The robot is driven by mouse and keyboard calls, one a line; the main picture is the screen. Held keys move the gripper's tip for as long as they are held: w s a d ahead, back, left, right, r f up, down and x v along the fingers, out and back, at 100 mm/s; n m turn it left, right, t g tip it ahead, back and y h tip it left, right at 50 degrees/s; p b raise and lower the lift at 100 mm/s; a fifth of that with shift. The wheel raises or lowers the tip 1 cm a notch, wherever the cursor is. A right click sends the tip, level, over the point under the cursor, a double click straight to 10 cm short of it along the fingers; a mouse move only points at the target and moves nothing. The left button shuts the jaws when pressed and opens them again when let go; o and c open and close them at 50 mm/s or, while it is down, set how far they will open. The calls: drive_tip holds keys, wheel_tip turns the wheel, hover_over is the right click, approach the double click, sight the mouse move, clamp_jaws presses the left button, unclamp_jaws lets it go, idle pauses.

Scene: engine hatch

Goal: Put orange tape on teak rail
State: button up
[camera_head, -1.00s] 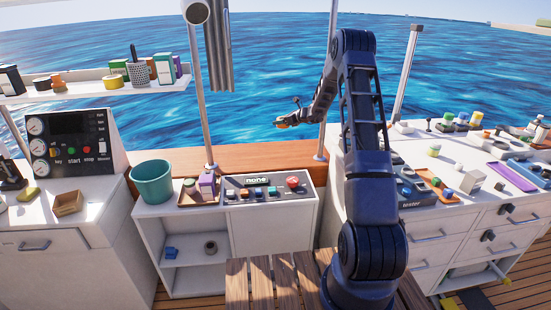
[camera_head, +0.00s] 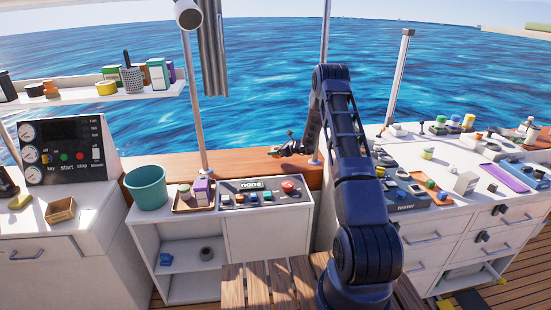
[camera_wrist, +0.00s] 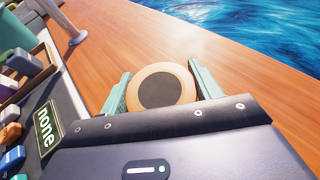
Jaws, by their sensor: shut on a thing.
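The orange tape (camera_wrist: 189,84) is a tan-orange ring around a dark round middle. In the wrist view it sits between the two teal fingers of my gripper (camera_wrist: 163,86), which is shut on it. The teak rail (camera_wrist: 215,50) is a long brown plank behind and under the tape in that view. In the head view my gripper (camera_head: 287,150) is low over the right part of the teak rail (camera_head: 235,166). The tape is too small to make out clearly there. I cannot tell whether it touches the wood.
A control panel (camera_head: 265,191) with coloured knobs and a "none" display lies just in front of the rail. A teal bucket (camera_head: 148,187) and a small tray (camera_head: 181,208) stand to its left. Metal posts (camera_head: 194,110) rise from the rail. Its top near the gripper is clear.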

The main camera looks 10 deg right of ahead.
sight(276, 162)
drive_tip(key=shift+f, duration=2.1)
drive_tip(key=shift+f, duration=0.1)
drive_tip(key=o, duration=1)
drive_tip(key=shift+o, duration=0.2)
